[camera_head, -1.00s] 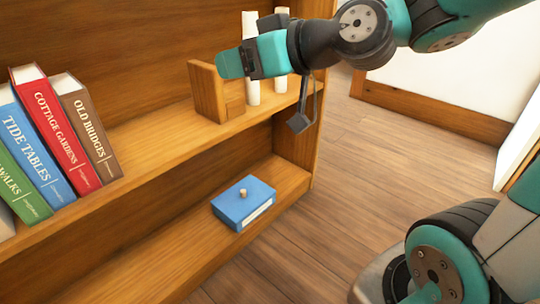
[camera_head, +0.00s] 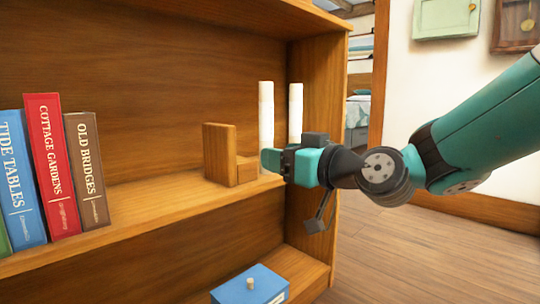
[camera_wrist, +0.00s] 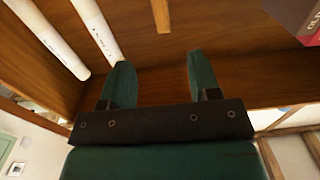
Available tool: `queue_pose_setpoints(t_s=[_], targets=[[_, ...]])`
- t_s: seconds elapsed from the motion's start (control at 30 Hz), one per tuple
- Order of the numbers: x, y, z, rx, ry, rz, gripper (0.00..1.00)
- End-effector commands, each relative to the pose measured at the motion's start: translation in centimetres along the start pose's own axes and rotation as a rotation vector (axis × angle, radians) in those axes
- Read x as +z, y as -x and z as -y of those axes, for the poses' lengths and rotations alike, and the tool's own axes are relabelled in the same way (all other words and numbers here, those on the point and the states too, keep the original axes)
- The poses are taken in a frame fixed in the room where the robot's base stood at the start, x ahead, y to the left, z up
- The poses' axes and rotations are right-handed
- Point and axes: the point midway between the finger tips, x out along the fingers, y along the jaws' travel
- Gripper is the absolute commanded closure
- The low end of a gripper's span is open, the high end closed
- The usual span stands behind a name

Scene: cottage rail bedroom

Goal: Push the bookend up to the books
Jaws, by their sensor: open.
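The wooden bookend (camera_head: 220,153) stands upright on the upper shelf, with a small block foot on its right side. The books stand in a row at the left: brown Old Bridges (camera_head: 87,170), red Cottage Gardens (camera_head: 52,165) and blue Tide Tables (camera_head: 20,180), with a sliver of a green one. A bare stretch of shelf lies between Old Bridges and the bookend. My gripper (camera_head: 270,160) is just right of the bookend's foot; contact cannot be told. In the wrist view my gripper (camera_wrist: 152,82) has its fingers apart with nothing between them. The bookend (camera_wrist: 161,14) shows at the top edge there.
Two white rolls (camera_head: 266,112) stand behind my gripper near the shelf's right side panel (camera_head: 318,130). A blue box (camera_head: 250,287) with a knob sits on the lower shelf. The floor to the right is clear.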

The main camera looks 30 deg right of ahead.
Motion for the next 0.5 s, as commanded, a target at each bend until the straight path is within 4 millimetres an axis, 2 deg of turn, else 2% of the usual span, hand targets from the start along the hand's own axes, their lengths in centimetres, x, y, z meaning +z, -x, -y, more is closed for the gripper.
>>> queue_pose_setpoints(t_s=[0.37, 0.5], targets=[[-0.7, -3.0, 0.1, -0.002, -0.008, 0.009, 0.44], [-0.5, -5.5, 0.1, -0.004, -0.005, 0.007, 0.44]])
